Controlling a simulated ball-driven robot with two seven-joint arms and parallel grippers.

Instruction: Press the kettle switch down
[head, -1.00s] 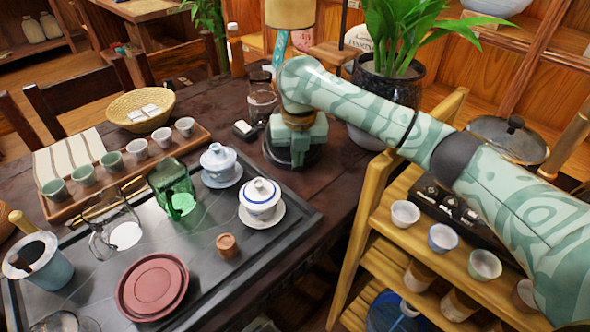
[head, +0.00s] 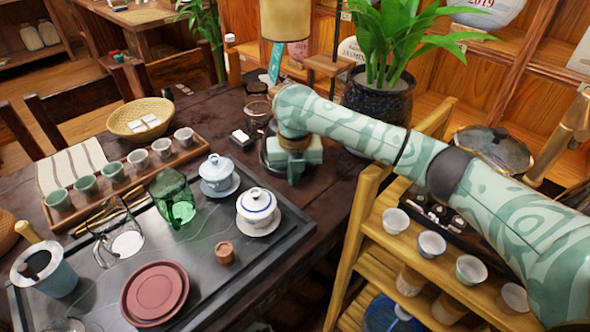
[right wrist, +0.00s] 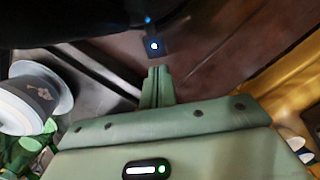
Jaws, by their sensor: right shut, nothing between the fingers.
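The black kettle base (head: 270,160) shows in part on the dark table in the head view, behind my right gripper. The kettle's body cannot be made out there. My right gripper (head: 294,180) is shut and empty, pointing down at the near side of the base. In the right wrist view, the dark kettle unit fills the top left. A small switch tab (right wrist: 153,45) with a white light sticks out, with a blue light above it. The shut fingertips (right wrist: 157,72) appear just below the tab in the picture; contact cannot be told. My left gripper is not in view.
Lidded cups (head: 257,207) and a green glass pitcher (head: 173,197) stand on the slate tea tray (head: 205,285). A potted plant (head: 378,100) is behind my arm. A wooden shelf (head: 348,250) with cups is at right. Bare tabletop (head: 335,190) lies right of the gripper.

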